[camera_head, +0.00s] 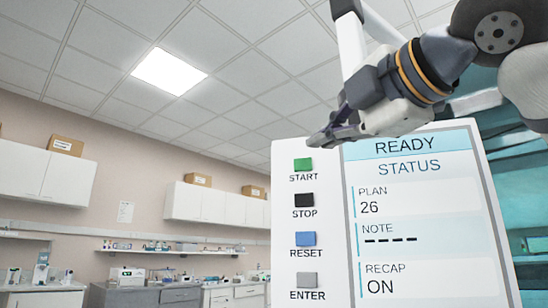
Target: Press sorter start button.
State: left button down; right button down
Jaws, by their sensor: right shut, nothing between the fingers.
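The sorter's control panel (330,240) stands at the right of the head view. Its green START button (303,165) is at the top of a column of buttons, above its printed label. My right gripper (318,138) comes in from the upper right and is shut, with nothing held. Its fingertips are just above and to the right of the START button in the picture. I cannot tell how far they are from the panel's face. My left gripper is not in view.
Below START are the black STOP (303,199), blue RESET (305,239) and grey ENTER (307,279) buttons. The screen (440,225) reads READY, STATUS, PLAN 26, RECAP ON. Lab benches (150,296) and wall cabinets (45,176) stand far behind on the left.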

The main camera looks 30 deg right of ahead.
jog(key=shift+s+d+r+m+y, duration=0.15)
jog(key=shift+s+r+m, duration=0.15)
jog(key=shift+s, duration=0.15)
jog(key=shift+s+d+r+m+y, duration=0.2)
jog(key=shift+s+r, duration=0.1)
jog(key=shift+s, duration=0.15)
send_near(303, 155)
jog(key=w+a, duration=0.1)
jog(key=w+a+f, duration=0.1)
jog(key=w, duration=0.1)
jog(key=w+a, duration=0.1)
jog(key=w, duration=0.1)
jog(key=shift+w+a+f, duration=0.2)
jog(key=shift+a+f, duration=0.05)
jog(key=shift+f, duration=0.15)
jog(key=shift+w+d, duration=0.35)
jog(key=shift+w, duration=0.1)
